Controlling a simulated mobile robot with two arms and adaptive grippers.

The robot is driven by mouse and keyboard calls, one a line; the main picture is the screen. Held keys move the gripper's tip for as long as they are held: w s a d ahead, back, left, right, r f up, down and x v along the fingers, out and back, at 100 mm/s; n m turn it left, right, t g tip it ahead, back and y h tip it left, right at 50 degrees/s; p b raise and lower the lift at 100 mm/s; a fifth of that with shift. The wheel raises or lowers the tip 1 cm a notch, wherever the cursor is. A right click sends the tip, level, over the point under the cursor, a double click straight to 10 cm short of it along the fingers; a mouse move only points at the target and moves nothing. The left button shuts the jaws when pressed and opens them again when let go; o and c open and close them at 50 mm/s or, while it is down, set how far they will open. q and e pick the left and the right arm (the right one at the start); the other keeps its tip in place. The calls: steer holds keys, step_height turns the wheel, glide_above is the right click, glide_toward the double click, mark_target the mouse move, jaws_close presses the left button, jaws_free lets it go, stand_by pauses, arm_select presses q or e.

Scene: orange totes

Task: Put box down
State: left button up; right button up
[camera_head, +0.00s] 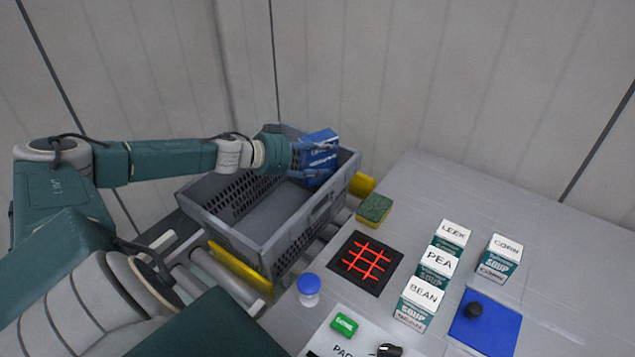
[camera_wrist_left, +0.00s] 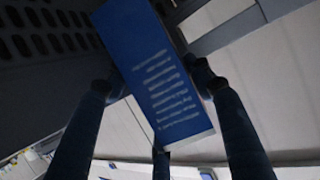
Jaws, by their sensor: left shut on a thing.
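My left gripper (camera_head: 308,160) is shut on a blue box (camera_head: 320,150). It holds the box at the far right end of the grey crate (camera_head: 262,246), inside or just above its rim; I cannot tell whether the box touches the crate. In the left wrist view the blue box (camera_wrist_left: 158,72) is tilted between the fingers of my left gripper (camera_wrist_left: 155,88), with lines of pale text on its face. The crate floor in front of the box looks bare. My right gripper is not in view.
The crate sits on a roller conveyor with yellow side parts (camera_head: 238,268). On the grey table (camera_head: 440,180) stand several soup cartons (camera_head: 437,262), a sponge (camera_head: 374,208), a black mat with a red grid (camera_head: 365,263), a blue-capped jar (camera_head: 308,290) and a blue board (camera_head: 487,325).

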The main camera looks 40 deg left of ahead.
mark_target(320, 181)
arm_select(q)
step_height(320, 181, down, 6)
steer(key=shift+r, duration=0.2)
steer(key=shift+f, duration=0.4)
step_height(320, 181, down, 2)
steer(key=shift+f, duration=0.8)
steer(key=o, duration=1.4)
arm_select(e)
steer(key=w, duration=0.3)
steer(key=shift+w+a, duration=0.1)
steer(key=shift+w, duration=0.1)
